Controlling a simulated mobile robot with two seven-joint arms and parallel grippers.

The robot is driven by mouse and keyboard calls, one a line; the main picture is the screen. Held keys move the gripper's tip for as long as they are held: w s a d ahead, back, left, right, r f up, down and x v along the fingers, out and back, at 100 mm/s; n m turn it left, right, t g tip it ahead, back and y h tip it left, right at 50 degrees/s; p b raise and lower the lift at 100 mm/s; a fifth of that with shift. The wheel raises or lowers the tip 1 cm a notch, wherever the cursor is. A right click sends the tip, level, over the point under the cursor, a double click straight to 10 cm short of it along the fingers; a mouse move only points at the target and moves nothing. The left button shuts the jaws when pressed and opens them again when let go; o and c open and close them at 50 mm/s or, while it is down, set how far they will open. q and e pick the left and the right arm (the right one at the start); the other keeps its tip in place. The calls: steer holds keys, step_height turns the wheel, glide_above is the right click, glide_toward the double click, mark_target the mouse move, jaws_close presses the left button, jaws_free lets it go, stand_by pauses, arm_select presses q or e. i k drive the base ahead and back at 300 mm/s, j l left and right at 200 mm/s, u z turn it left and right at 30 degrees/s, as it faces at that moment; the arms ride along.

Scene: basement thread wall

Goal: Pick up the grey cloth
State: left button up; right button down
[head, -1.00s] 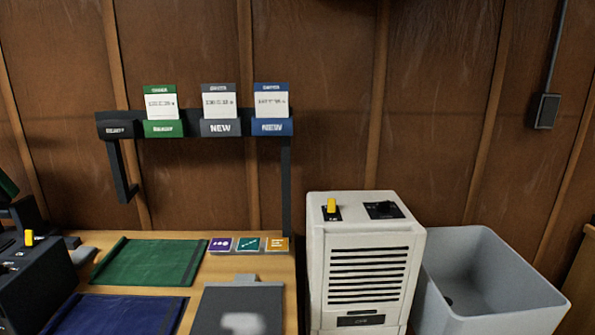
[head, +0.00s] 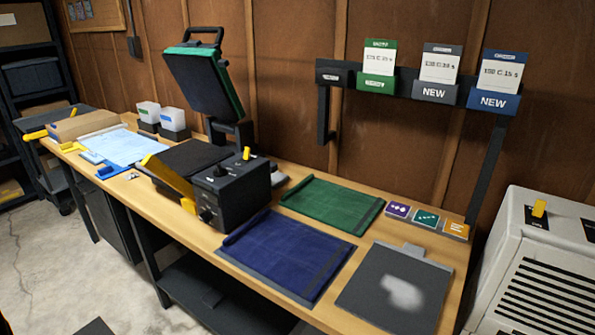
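A grey cloth (head: 377,297) lies flat at the near right end of the wooden workbench, with a whitish patch on it and a small lighter tab at its far edge. A blue cloth (head: 276,254) lies to its left, and a green cloth (head: 338,208) lies behind, both with a rolled left edge. Neither of my grippers shows in the head view.
A heat press (head: 240,185) with its lid raised stands left of the cloths. A white slatted machine (head: 541,270) stands at the bench's right end. A rack (head: 405,85) with cards is above the bench's back. Three coloured tiles (head: 427,219) lie behind the grey cloth.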

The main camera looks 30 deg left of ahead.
mark_target(278, 178)
steer(key=u, duration=1.15)
